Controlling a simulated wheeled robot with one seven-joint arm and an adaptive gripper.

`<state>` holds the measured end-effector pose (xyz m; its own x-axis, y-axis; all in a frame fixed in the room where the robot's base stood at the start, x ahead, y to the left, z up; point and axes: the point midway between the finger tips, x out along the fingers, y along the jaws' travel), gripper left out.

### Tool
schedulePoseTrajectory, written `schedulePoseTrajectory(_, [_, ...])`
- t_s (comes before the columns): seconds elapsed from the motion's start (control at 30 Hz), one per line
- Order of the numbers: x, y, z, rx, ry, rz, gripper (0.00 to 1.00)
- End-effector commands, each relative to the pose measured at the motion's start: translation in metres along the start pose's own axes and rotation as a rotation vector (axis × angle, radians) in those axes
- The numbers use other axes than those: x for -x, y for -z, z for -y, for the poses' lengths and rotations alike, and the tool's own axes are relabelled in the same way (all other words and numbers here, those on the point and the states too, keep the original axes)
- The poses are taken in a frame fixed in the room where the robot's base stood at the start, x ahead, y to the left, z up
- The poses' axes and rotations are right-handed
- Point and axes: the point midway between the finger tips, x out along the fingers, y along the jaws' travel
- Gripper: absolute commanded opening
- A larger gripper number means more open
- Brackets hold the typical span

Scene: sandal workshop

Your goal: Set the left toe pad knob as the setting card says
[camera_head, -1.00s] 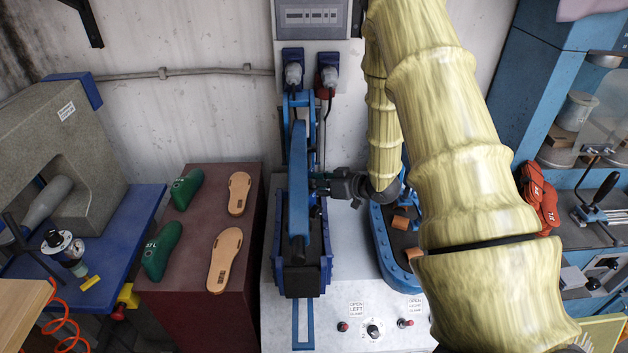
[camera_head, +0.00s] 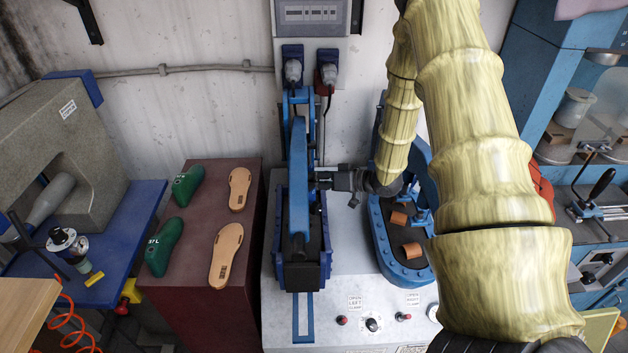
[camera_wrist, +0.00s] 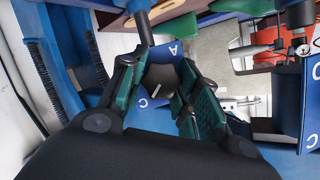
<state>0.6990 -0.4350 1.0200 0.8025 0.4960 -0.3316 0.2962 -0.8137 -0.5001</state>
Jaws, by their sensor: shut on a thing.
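The toe pad knob (camera_wrist: 165,78) is dark with a white pointer mark, on a blue plate (camera_wrist: 140,115) lettered A and C in the wrist view. My gripper (camera_wrist: 160,85) has its green-padded fingers on either side of the knob and is shut on it. In the head view my gripper (camera_head: 318,180) reaches in from the right to the side of the left blue press (camera_head: 299,190); the knob is hidden there. Which letter the pointer marks is hard to tell. No setting card is readable in these views.
Red buttons and a dial (camera_head: 372,325) sit on the front of the machine. Green lasts (camera_head: 163,247) and tan soles (camera_head: 226,256) lie on a maroon stand at left.

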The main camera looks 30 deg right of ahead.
Motion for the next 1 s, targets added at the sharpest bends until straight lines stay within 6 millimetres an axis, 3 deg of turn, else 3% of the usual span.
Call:
schedulePoseTrajectory(0.1, [0.001,0.001,-0.002,0.001,-0.004,-0.002,0.08])
schedulePoseTrajectory(0.13, [0.001,0.001,-0.002,0.001,-0.004,-0.002,0.34])
schedulePoseTrajectory(0.27, [0.0,0.001,-0.001,0.001,-0.003,-0.001,0.54])
schedulePoseTrajectory(0.67, [0.003,0.001,0.0,0.001,-0.001,0.0,0.54])
schedulePoseTrajectory(1.0, [0.044,0.001,-0.001,0.0,-0.001,-0.001,0.54])
